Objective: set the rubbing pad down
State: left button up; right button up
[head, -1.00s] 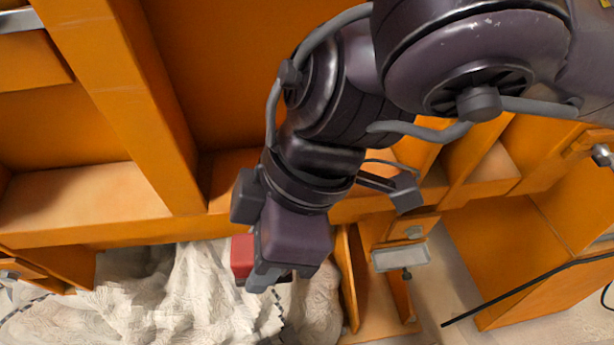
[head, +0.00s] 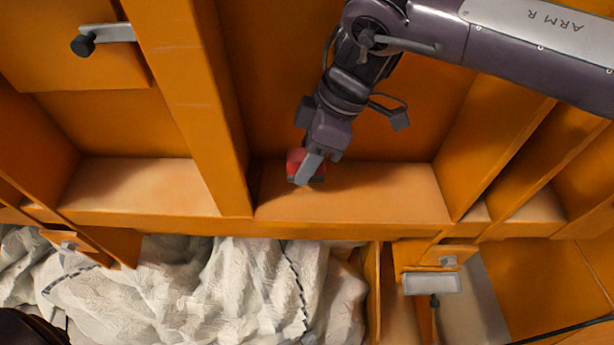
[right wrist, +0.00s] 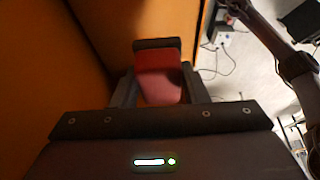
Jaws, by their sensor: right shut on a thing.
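The rubbing pad (head: 296,163) is a small red block with a dark grey edge, in the head view at the left end of an orange shelf compartment. My right gripper (head: 309,170) is shut on it. In the right wrist view the red pad (right wrist: 159,78) sits between the two dark fingers. The pad is over or at the compartment's shelf (head: 380,190); I cannot tell whether it touches. My left gripper does not show.
An orange upright post (head: 190,90) stands just left of the pad. White crumpled cloth-like material (head: 230,285) lies in front, below the shelf. The shelf to the right of my gripper is clear. A grey metal latch plate (head: 432,284) sits at the lower right.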

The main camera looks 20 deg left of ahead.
aim_at(308, 197)
notch_tip(308, 197, down, 5)
jog(key=shift+d+f, duration=0.1)
jog(key=shift+f, duration=0.05)
jog(key=shift+w+f, duration=0.15)
jog(key=shift+f, duration=0.15)
jog(key=shift+f, duration=0.1)
jog(key=o, duration=1)
jog(key=shift+c, duration=0.2)
jog(key=v, duration=0.7)
jog(key=shift+r, duration=0.35)
